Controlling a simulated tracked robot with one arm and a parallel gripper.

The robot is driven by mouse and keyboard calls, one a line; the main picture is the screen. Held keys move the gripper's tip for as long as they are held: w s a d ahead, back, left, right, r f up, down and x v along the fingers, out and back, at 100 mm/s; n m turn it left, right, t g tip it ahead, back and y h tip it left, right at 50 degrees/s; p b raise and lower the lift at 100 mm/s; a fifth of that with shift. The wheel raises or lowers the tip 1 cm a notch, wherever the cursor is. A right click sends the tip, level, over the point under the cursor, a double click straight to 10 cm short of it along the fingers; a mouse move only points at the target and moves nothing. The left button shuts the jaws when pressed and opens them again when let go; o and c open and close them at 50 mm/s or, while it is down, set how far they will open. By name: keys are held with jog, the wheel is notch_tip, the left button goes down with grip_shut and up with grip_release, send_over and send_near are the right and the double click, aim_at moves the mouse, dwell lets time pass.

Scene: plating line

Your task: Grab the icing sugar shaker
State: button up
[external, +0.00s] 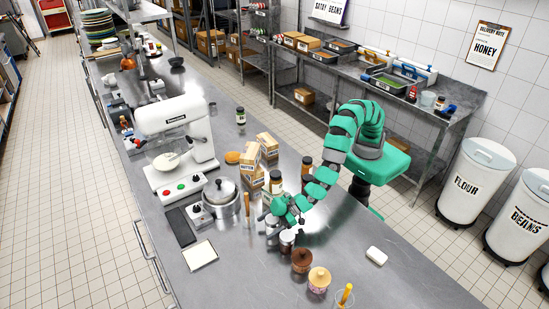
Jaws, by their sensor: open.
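My gripper (281,221) is low over the steel counter (225,270), at the end of my green arm. Its jaws are open. A small metallic cylinder with a dark lower part (287,241) stands right by the fingertips; it looks like a shaker, but its label is too small to read. I cannot tell whether it is between the fingers or just in front of them, or whether they touch it. My gripper and wrist hide part of the counter behind it.
A brown cupcake (302,260) and a pale-topped cupcake (319,279) stand close in front. Jars (276,181) and cartons (267,145) crowd behind my gripper. A lidded pot (221,196) and white mixer (178,140) are left. A white block (376,256) lies right, with clear counter around it.

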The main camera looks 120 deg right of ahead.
jog(key=c, duration=1.1)
jog(key=shift+r, duration=0.15)
